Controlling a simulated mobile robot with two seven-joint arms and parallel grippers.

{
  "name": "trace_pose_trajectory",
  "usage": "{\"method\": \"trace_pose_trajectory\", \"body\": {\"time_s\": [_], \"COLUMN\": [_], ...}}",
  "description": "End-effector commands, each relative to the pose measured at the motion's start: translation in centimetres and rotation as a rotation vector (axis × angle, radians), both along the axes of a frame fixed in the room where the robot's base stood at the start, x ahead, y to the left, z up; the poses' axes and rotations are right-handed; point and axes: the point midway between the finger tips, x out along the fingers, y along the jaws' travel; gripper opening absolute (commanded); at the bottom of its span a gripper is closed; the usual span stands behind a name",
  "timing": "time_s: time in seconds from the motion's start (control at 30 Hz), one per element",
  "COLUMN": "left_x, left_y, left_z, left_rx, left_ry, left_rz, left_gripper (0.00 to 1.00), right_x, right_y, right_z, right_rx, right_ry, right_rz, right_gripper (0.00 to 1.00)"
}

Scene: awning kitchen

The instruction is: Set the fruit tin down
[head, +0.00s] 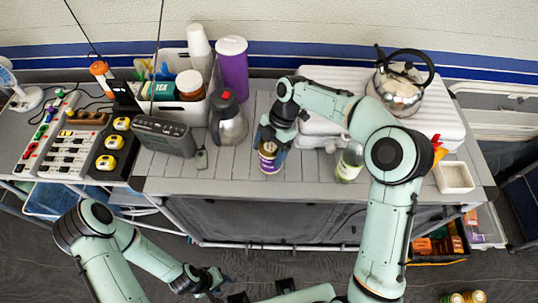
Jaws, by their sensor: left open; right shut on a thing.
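The fruit tin (269,160) is a small can with a purple and pale label. It stands upright at the table top, near the front edge in the middle of the table. My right gripper (272,141) comes down from above and is shut on its upper part, which the fingers hide. I cannot tell whether the tin's base touches the table. My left gripper (213,284) is open and empty, low in front of the table and far from the tin.
A steel flask (229,122) and a grey radio (164,135) stand left of the tin. A glass jar (349,163) is to its right. A kettle (399,85) sits on a white case (447,116). A white bowl (454,177) is at right. Table slats around the tin are bare.

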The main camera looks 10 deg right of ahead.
Motion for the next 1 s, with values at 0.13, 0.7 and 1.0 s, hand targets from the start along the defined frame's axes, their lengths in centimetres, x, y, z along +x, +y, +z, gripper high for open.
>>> {"method": "trace_pose_trajectory", "body": {"time_s": [0.13,0.7,1.0], "left_x": [-0.2,-0.2,-0.1], "left_y": [0.0,0.0,0.0], "left_z": [-0.3,-0.4,-0.2], "left_rx": [0.0,0.0,0.0], "left_ry": [0.002,0.002,0.001], "left_rz": [0.0,0.0,0.001], "left_gripper": [0.43,0.43,0.43], "right_x": [-0.1,0.0,0.1], "right_y": [0.0,0.0,-0.1], "right_z": [-2.2,-3.0,-2.4], "right_rx": [0.001,0.0,0.0], "right_ry": [0.002,0.001,-0.002], "right_rz": [0.0,0.0,-0.001], "right_gripper": [0.3,1.0,1.0]}}
